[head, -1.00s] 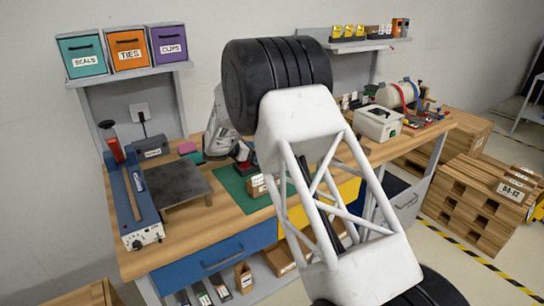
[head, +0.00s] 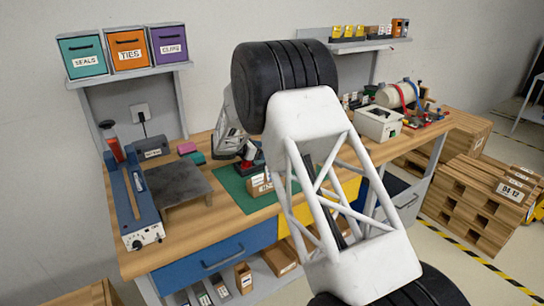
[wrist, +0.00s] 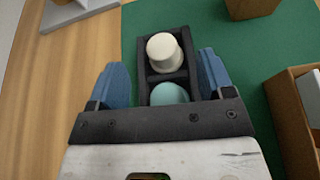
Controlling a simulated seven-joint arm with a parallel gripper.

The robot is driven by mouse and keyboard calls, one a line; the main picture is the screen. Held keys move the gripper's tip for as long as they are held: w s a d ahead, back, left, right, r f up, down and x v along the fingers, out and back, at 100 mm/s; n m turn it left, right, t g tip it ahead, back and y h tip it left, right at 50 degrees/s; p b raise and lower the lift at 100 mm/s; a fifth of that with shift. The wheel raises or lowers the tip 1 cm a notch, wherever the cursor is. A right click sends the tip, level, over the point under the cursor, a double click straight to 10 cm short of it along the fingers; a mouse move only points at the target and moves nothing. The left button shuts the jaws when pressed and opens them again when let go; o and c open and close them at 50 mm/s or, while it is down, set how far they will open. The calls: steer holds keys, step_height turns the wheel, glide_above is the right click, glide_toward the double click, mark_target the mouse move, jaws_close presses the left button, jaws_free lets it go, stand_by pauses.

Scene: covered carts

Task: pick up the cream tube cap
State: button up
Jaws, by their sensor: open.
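The cream tube cap (wrist: 164,53) stands in the far compartment of a small black holder (wrist: 184,40) on the green mat. A teal cap (wrist: 168,94) sits in the near compartment, its lower part hidden by my gripper's body. My gripper (wrist: 162,70) is open, with one blue finger on each side of the holder and nothing between them held. The cream cap lies slightly beyond the fingertips in the wrist view. In the head view my arm covers part of the bench, and the cap cannot be made out.
The green mat (head: 232,184) lies on the wooden bench. An open cardboard box (wrist: 282,88) stands right of the holder, and another brown block (wrist: 252,8) is farther back. A grey item (wrist: 75,12) lies at upper left. Bare wood (wrist: 50,90) is free on the left.

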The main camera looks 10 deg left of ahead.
steer(key=d+f, duration=0.1)
steer(key=f, duration=0.1)
steer(key=w+d+f, duration=0.1)
steer(key=shift+w+d+f, duration=0.2)
steer(key=shift+d+f, duration=0.15)
steer(key=shift+w+d+f, duration=0.2)
steer(key=shift+w+d, duration=0.15)
steer(key=shift+c, duration=0.4)
steer(key=c, duration=1)
steer(key=shift+c, duration=0.2)
steer(key=shift+r, duration=0.45)
steer(key=shift+c, duration=0.6)
steer(key=r, duration=1)
steer(key=shift+w+a+r, duration=0.15)
steer(key=shift+a, duration=0.1)
